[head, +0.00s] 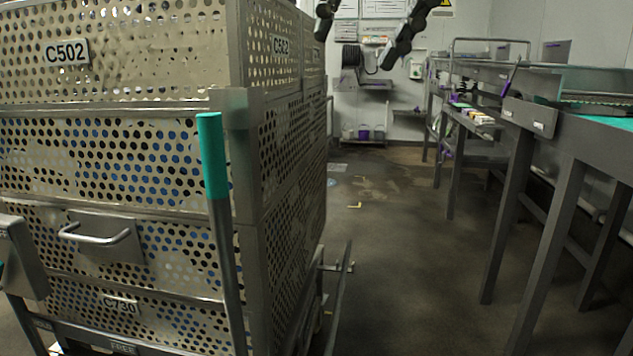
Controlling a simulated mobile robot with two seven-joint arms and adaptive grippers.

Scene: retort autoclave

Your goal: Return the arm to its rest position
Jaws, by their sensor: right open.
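My right gripper (355,52) shows at the top middle of the head view. Its two dark fingers come down from the top edge, spread wide apart, with nothing between them. The gripper's base and the rest of the arm are cut off by the frame. The fingers hang in the air in front of the back wall, above the open aisle and to the right of the stacked metal baskets. No contact with anything shows. My left gripper is not in view.
Perforated metal baskets labelled C502 (150,55) stand stacked on a trolley at the left. A teal-topped post (212,160) rises at its front corner. Grey benches (560,145) line the right side. The floor aisle (390,230) between is clear.

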